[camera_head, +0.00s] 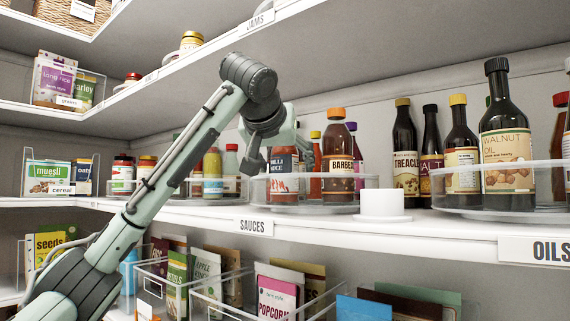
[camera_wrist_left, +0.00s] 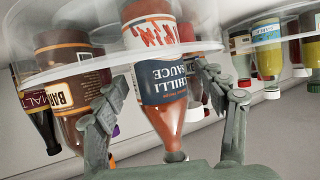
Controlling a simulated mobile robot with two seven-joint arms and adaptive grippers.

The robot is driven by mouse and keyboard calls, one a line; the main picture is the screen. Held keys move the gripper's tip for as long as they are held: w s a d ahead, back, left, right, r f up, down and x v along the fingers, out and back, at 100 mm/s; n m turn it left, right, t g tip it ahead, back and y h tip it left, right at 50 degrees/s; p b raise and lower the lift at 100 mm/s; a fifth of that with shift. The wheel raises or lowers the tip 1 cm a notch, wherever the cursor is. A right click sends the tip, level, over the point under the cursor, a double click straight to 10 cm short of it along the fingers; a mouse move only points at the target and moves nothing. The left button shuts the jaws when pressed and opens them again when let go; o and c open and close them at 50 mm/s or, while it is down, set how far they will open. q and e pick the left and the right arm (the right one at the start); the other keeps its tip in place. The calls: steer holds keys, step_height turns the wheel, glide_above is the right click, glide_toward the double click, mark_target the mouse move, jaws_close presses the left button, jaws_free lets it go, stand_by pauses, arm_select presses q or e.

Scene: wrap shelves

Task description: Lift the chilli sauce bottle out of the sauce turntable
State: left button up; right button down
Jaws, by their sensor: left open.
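The chilli sauce bottle (camera_head: 284,182) stands upright in the clear-walled sauce turntable (camera_head: 312,208), beside the barbecue sauce bottle (camera_head: 338,160). It is red-brown with a dark label above a white and red one. My left gripper (camera_head: 284,155) is open around its upper part, with its body hiding the bottle's top. In the left wrist view, which is upside down, the chilli sauce bottle (camera_wrist_left: 160,85) lies between the two spread fingers of the left gripper (camera_wrist_left: 163,95). Gaps show between the fingers and the bottle. My right gripper is not in view.
A second turntable (camera_head: 500,216) with oils and other bottles stands at the right. A small white block (camera_head: 381,204) sits between the turntables. More jars (camera_head: 213,172) stand at the left. An upper shelf (camera_head: 205,55) runs above, with packet bins (camera_head: 180,290) below.

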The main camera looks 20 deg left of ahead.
arm_select(q)
steer(key=shift+w+a+f, duration=0.1)
steer(key=shift+w+f, duration=0.05)
steer(key=shift+w, duration=0.2)
steer(key=shift+c, duration=0.5)
steer(key=c, duration=1.5)
